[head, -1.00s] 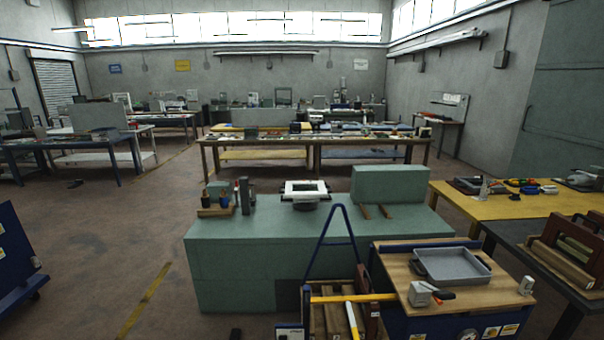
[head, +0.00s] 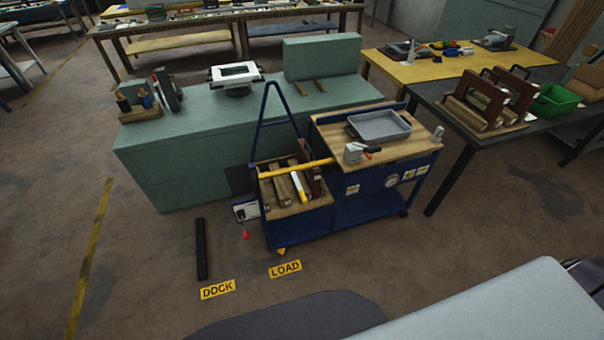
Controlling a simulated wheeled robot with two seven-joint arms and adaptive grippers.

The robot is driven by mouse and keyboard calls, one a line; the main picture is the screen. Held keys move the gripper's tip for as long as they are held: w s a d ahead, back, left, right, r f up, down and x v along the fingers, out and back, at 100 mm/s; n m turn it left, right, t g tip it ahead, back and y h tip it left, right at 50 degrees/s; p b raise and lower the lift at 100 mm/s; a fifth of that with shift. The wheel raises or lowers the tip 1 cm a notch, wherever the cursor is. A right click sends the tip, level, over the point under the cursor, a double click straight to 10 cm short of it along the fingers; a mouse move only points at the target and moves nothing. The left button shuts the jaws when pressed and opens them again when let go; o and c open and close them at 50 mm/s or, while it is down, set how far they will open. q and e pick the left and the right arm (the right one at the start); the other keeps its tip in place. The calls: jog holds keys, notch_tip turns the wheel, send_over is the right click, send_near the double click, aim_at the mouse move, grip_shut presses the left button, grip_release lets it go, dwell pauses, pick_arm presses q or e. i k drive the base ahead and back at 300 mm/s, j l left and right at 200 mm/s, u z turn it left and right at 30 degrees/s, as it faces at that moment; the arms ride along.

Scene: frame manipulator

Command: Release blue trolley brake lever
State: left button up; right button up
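The blue trolley (head: 368,206) stands beside the green bench, with a wooden top on its right and a lower open bay on its left. A small lever with a red knob (head: 245,236) hangs low at the trolley's left end, below a white box (head: 246,211) on that end. It looks like the brake lever, but it is too small to tell its exact position. Neither of my grippers is in view, and nothing touches the lever.
Yellow DOCK (head: 218,289) and LOAD (head: 285,269) labels and a black bar (head: 201,248) lie on the floor near the trolley. A grey tray (head: 379,126) sits on its top. The green bench (head: 190,166) is behind; a dark table (head: 470,132) is right. Floor at left is open.

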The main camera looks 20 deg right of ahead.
aim_at(247, 235)
jog(key=k+j, duration=0.1)
jog(key=k, duration=0.45)
jog(key=k+j, duration=0.15)
jog(key=k, duration=0.4)
jog(key=l+u, duration=0.05)
